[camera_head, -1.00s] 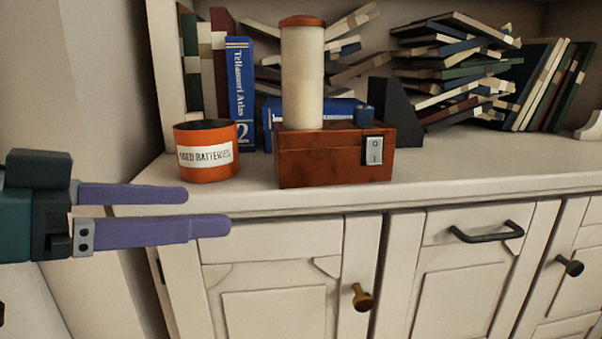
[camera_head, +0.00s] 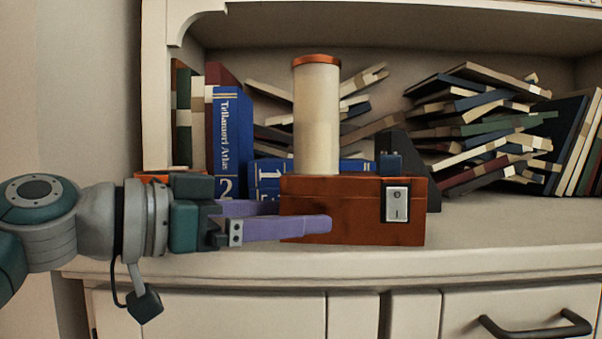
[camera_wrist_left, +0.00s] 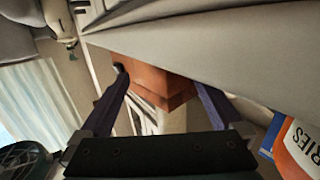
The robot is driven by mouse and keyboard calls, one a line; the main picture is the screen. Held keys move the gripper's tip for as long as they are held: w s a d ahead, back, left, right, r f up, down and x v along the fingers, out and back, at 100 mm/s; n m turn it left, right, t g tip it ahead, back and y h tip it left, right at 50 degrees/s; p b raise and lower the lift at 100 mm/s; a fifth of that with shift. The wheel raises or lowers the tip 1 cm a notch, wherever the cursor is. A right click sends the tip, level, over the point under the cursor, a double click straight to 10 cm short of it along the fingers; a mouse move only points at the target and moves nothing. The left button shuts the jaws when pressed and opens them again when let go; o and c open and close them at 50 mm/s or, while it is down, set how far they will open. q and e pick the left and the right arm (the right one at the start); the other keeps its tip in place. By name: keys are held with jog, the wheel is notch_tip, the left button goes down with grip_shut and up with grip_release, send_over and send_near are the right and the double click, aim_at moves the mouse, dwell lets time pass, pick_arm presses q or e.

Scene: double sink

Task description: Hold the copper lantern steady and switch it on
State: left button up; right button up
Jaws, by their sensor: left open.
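The copper lantern stands upright on the counter, with a reddish-brown box base (camera_head: 352,212) and a pale cylinder (camera_head: 317,118) capped in copper. A light rocker switch plate (camera_head: 397,201) is on the front face of the base, at its right. My left gripper (camera_head: 302,216) is open at the left end of the base. One purple finger lies in front of the base; the other goes out of sight behind its left edge. In the left wrist view the base (camera_wrist_left: 155,78) shows between the two fingers. Contact with it cannot be told. My right gripper is not in view.
The orange used-batteries tin (camera_head: 150,178) is mostly hidden behind my left gripper; its lettering shows in the wrist view (camera_wrist_left: 300,145). Blue atlas volumes (camera_head: 232,140), a black wedge (camera_head: 395,150) and piled books (camera_head: 480,120) stand behind. The counter (camera_head: 500,240) is clear at the right.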

pick_arm(q)
jog(key=shift+b+x, duration=0.55)
jog(key=shift+x, duration=0.5)
jog(key=shift+w+d+f, duration=0.1)
jog(key=shift+w+d, duration=0.1)
jog(key=shift+d, duration=0.2)
jog(key=shift+c, duration=0.3)
grip_shut()
jog(key=shift+o, duration=0.3)
grip_release()
